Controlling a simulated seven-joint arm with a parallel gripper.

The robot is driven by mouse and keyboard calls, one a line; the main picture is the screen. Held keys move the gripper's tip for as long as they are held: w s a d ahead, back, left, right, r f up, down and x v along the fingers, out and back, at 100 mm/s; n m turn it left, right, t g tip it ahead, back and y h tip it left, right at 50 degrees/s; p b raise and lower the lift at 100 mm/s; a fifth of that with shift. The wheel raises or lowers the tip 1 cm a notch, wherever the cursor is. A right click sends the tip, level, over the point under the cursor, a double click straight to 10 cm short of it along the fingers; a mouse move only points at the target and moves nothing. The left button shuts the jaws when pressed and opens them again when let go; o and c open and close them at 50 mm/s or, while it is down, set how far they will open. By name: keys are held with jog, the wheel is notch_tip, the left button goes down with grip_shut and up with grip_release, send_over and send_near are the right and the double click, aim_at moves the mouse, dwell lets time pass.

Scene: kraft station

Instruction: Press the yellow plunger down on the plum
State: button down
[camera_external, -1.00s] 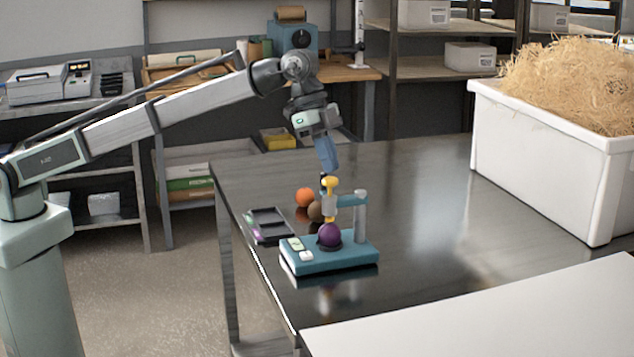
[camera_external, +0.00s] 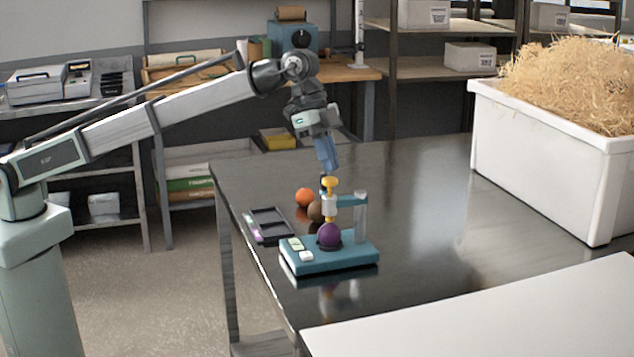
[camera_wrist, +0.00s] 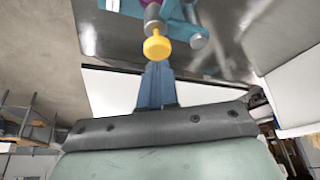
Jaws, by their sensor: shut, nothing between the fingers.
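The yellow plunger (camera_external: 330,183) stands upright in the teal tester stand (camera_external: 345,259), directly above the plum (camera_external: 329,235). The plunger's lower yellow tip is at or very near the plum's top; I cannot tell if they touch. My gripper (camera_external: 327,170) is shut and empty, pointing down just above and slightly behind the plunger's knob. In the wrist view the yellow knob (camera_wrist: 157,46) is just beyond the shut fingertips (camera_wrist: 157,70), and a gap between them is not clear. The plum (camera_wrist: 133,6) shows only as a purple edge at the top there.
An orange fruit (camera_external: 305,197) and a brown fruit (camera_external: 315,211) lie behind the stand. A dark tray (camera_external: 268,226) lies to its left. A white bin of straw (camera_external: 550,165) stands at the right. The dark table between the stand and bin is clear.

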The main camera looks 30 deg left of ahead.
jog(key=shift+f, duration=1.05)
dwell(0.6)
notch_tip(320, 180, up, 8)
dwell(1.1)
